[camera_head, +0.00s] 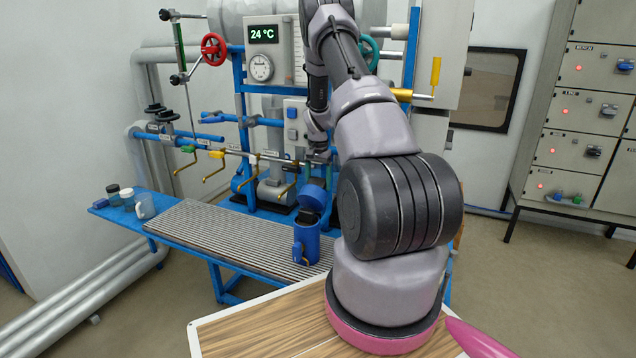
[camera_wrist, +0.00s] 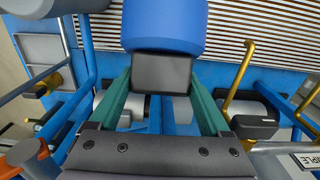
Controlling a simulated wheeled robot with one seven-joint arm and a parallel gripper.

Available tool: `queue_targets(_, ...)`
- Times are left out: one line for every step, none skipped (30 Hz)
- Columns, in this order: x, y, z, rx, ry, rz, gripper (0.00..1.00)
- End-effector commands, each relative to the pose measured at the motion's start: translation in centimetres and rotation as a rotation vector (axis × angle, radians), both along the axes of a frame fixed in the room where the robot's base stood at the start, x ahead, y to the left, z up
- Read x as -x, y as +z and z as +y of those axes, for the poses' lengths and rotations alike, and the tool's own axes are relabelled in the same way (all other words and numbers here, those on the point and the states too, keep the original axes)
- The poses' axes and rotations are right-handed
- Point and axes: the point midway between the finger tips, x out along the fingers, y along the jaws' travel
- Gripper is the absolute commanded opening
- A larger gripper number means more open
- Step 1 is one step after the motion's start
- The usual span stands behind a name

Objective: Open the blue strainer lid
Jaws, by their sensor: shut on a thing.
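The blue strainer (camera_head: 306,245) stands upright at the right end of the slatted bench. Its blue lid (camera_head: 312,194) shows above the body and is tilted, with a dark part between the two. In the wrist view a rounded blue part (camera_wrist: 165,25), which looks like the lid, fills the top middle, with a black block (camera_wrist: 160,66) at its lower edge. My gripper (camera_wrist: 161,82) has its green fingers on both sides of this block and is shut on it. In the head view my fingertips cannot be made out clearly near the lid.
The bench (camera_head: 215,235) has a grey slatted top. At its left end stand a clear mug (camera_head: 145,206) and small jars (camera_head: 127,198). Blue pipes and valves with yellow handles (camera_head: 216,155) lie behind. A wooden table (camera_head: 265,325) is in front.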

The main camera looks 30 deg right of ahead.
Motion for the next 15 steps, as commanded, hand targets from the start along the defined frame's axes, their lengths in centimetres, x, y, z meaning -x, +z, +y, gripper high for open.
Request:
queue_targets(-0.06,0.0,-0.16,0.003,0.001,-0.002,0.0)
queue_targets(-0.05,0.0,-0.15,0.003,0.001,-0.002,0.0)
queue_targets(-0.05,-0.01,-0.14,0.003,0.001,-0.002,0.0)
queue_targets(-0.05,-0.01,-0.14,0.002,0.001,-0.002,0.0)
queue_targets(-0.04,-0.01,-0.13,0.002,0.001,-0.002,0.0)
queue_targets(-0.03,-0.02,-0.13,0.002,0.001,-0.002,0.89)
queue_targets(-0.02,-0.02,-0.12,0.002,0.001,-0.002,1.0)
queue_targets(-0.01,-0.02,-0.11,0.002,0.001,0.0,1.0)
queue_targets(0.0,-0.03,-0.09,0.002,0.0,0.0,1.0)
queue_targets(0.0,-0.03,-0.08,0.002,0.0,0.0,1.0)
queue_targets(0.01,-0.03,-0.06,0.001,0.0,0.0,1.0)
queue_targets(0.01,-0.03,-0.05,0.001,0.0,0.0,1.0)
queue_targets(0.01,-0.03,-0.03,0.001,0.0,0.0,1.0)
queue_targets(0.02,0.0,-0.03,0.001,0.0,-0.001,1.0)
queue_targets(0.01,0.1,-0.02,0.001,0.0,-0.001,1.0)
